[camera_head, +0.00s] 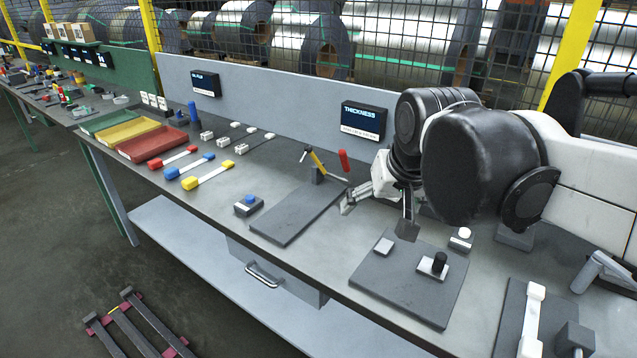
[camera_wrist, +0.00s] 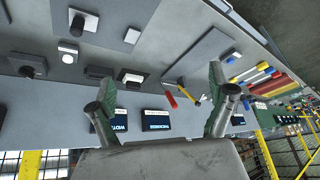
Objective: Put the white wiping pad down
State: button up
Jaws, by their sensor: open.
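A white pad with an upright black knob (camera_head: 433,267) rests on a dark grey plate (camera_head: 395,292) at the right front of the bench. It also shows in the wrist view (camera_wrist: 90,20), upper left. A plain pale square (camera_head: 383,246) lies on the same plate; I cannot tell for sure which of the two is the wiping pad. My gripper (camera_head: 378,214) is open and empty, its fingers spread above the bench behind the plate, apart from both. Both fingers show wide apart in the wrist view (camera_wrist: 158,76).
A white-topped button box (camera_head: 461,238) stands right behind the plate. A stand with a yellow and red-handled tool (camera_head: 318,165) is left of my gripper. The thickness display (camera_head: 364,120) is on the back panel. Another dark plate (camera_head: 285,220) lies bare to the left.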

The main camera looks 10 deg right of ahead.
jog(key=s+a+f+n+t, duration=0.1)
jog(key=s+a+f, duration=0.1)
jog(key=s+f, duration=0.3)
jog(key=s, duration=0.3)
jog(key=shift+s+a+f+n, duration=0.15)
jog(key=shift+s+f+n, duration=0.1)
jog(key=shift+f+n, duration=0.15)
dwell(0.7)
jog(key=shift+o, duration=0.7)
